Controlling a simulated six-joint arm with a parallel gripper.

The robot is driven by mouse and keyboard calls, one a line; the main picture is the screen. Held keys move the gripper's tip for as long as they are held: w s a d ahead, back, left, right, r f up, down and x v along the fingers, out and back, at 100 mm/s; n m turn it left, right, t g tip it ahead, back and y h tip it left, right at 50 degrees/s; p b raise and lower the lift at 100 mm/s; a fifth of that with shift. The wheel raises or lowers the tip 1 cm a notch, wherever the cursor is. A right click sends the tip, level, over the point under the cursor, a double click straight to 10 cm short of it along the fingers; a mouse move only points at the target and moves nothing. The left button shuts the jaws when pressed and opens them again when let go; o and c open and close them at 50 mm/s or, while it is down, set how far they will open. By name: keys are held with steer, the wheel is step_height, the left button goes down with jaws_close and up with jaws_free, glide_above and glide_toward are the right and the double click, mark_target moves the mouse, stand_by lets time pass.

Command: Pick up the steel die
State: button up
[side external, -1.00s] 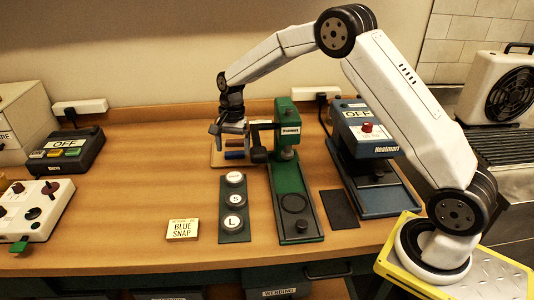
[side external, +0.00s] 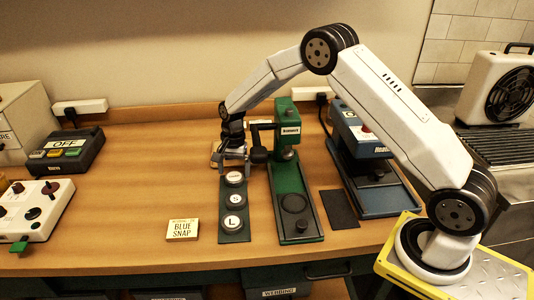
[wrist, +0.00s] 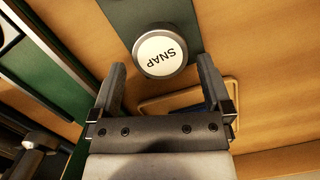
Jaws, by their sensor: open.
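Several round, steel-coloured dies with white labelled tops stand in a row on a dark green board (side external: 236,238). The far one (side external: 234,178) reads SNAP in the wrist view (wrist: 163,51); the others read S (side external: 235,199) and L (side external: 233,222). My gripper (side external: 233,169) is at the far end of the row, by the SNAP die. In the wrist view my gripper (wrist: 162,68) has its fingers apart, with the SNAP die showing between and just beyond the tips. Nothing is held. The remaining height above the die is hard to tell.
A green press (side external: 283,190) stands close to the right of the row, its handle (side external: 258,154) near my gripper. A blue heat press (side external: 365,150) is further right. A wooden tray (wrist: 153,103) lies behind the row.

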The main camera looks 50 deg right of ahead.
mark_target(234, 176)
steer(key=shift+a+f, duration=0.15)
steer(key=shift+f, duration=0.9)
jaws_close()
steer(key=shift+r, duration=0.2)
step_height(234, 176, up, 18)
steer(key=shift+f, duration=0.15)
stand_by(0.8)
